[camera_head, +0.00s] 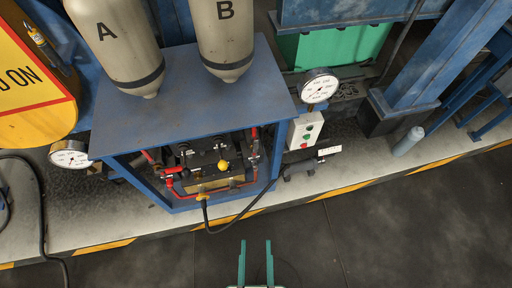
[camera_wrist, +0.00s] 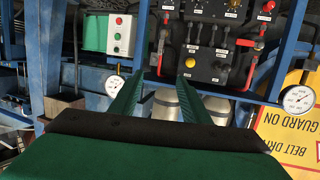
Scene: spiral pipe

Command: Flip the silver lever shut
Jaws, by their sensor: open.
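My gripper (camera_head: 255,246) is open and empty, its two teal fingers apart over the dark floor in front of the blue cabinet in the head view. In the wrist view my gripper (camera_wrist: 162,78) shows as two long fingers pointing toward the valve panel (camera_wrist: 212,70). A slim grey, silver-looking lever (camera_wrist: 162,43) is at the panel's left side in the wrist view, beside red fittings. It is small, and I cannot tell its exact position. The same panel (camera_head: 207,172) sits inside the cabinet in the head view, where the silver lever cannot be clearly picked out.
A blue cabinet (camera_head: 190,75) carries tanks A (camera_head: 118,50) and B (camera_head: 224,45). Gauges (camera_head: 319,86) (camera_head: 70,155) flank it. A white button box (camera_head: 305,131) is at its right. A black cable (camera_head: 235,222) hangs in front. The floor (camera_head: 400,235) is clear.

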